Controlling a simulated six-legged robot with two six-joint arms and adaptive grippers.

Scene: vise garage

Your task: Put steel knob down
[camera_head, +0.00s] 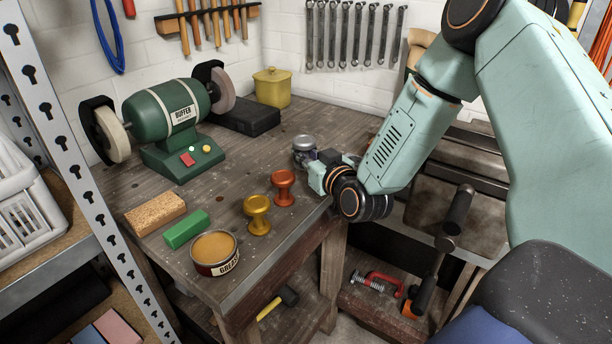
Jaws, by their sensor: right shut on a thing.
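The steel knob (304,146) is a small silvery piece above the wooden workbench, near its right edge. My right gripper (316,163) reaches in from the right and is shut on the knob; its fingers are small and partly hidden by the wrist. I cannot tell whether the knob touches the bench top. A copper-red knob (283,188) and a brass-yellow knob (257,214) stand upright on the bench, nearer to me than the gripper. My left gripper is not in view.
The workbench (245,165) has bare wood left of the gripper. A green buffer (165,125), yellow pot (272,88) and black box (246,119) stand at the back. A grease tin (214,253), green bar (186,230) and cork block (155,213) lie along the front.

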